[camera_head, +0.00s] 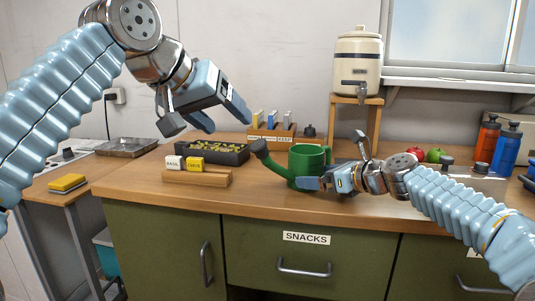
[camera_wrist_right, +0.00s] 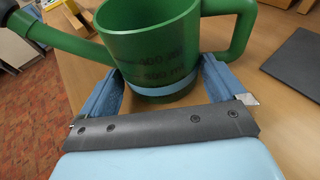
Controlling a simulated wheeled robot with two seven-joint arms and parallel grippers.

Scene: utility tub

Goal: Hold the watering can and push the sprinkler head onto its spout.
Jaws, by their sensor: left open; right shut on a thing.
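A green watering can (camera_head: 308,158) stands upright on the wooden counter, its spout pointing left. My right gripper (camera_head: 312,183) is shut on its lower body; the right wrist view shows the fingers on either side of the can (camera_wrist_right: 150,45). A dark grey round piece (camera_head: 260,148), seemingly the sprinkler head, is at the spout's tip; how firmly it sits there I cannot tell. It shows partly in the right wrist view (camera_wrist_right: 8,8). My left gripper (camera_head: 228,122) is open and empty, raised above the counter, up and left of the spout tip.
A black tray of yellowish pieces (camera_head: 211,152) and a wooden holder with white and yellow blocks (camera_head: 197,176) lie left of the can. A small rack (camera_head: 272,132) is behind. A dispenser stand (camera_head: 357,100), fruit (camera_head: 436,155) and bottles (camera_head: 487,140) are to the right.

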